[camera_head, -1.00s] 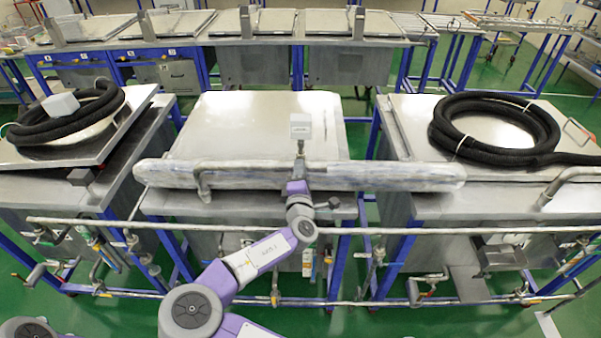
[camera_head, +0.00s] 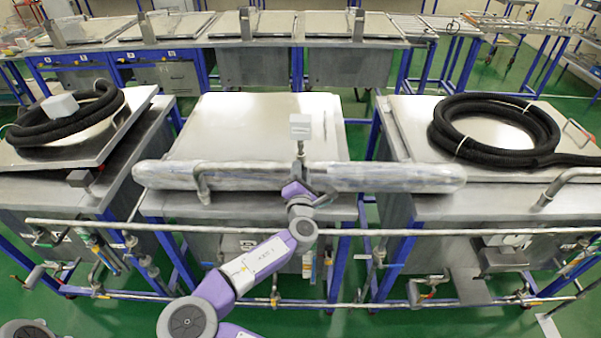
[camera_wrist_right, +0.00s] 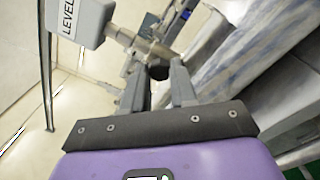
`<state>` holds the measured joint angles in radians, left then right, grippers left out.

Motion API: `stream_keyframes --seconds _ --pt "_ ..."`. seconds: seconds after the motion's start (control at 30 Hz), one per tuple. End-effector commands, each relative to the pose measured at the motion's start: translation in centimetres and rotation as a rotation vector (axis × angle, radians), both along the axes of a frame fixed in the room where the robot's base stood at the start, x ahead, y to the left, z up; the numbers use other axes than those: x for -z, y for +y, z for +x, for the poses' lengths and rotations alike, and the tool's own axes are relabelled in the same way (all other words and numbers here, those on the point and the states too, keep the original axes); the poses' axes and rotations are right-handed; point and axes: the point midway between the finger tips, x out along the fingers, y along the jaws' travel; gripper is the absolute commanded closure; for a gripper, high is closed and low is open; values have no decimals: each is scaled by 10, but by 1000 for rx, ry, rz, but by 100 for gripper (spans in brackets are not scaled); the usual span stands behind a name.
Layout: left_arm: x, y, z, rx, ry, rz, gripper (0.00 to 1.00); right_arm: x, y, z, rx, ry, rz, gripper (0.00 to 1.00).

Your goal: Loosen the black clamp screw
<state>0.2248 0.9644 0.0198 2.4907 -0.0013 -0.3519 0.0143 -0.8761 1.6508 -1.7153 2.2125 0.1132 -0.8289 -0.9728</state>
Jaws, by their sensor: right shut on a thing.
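The black clamp screw (camera_wrist_right: 158,72) shows as a small dark knob between the fingertips in the right wrist view. It sits beside a grey metal clamp body under the white box marked LEVEL (camera_wrist_right: 78,18). My right gripper (camera_wrist_right: 158,82) is shut on the screw, a finger on either side. In the head view my right gripper (camera_head: 308,190) is at the front edge of the middle table, just below the level box (camera_head: 300,124) on its short post. The wrist partly hides the screw there. My left gripper is not in view.
A long wrapped roll (camera_head: 400,178) lies along the front of the middle table (camera_head: 240,118). A metal rail (camera_head: 120,224) runs across in front. Coiled black hoses lie on the left (camera_head: 60,125) and right (camera_head: 545,125) tables.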

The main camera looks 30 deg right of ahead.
Motion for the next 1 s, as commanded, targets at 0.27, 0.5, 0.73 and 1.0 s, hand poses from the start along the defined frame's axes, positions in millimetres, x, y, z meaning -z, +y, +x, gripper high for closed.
stream_keyframes --seconds 0.27,0.5,0.73,1.0 --pt "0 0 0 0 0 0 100 0 0 0 0 2 -3 100" --pt "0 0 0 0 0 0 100 0 0 0 0 1 -2 47" --pt "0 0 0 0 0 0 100 0 0 0 0 1 -1 47" --pt "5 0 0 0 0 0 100 2 17 -27 -2 1 -1 47"
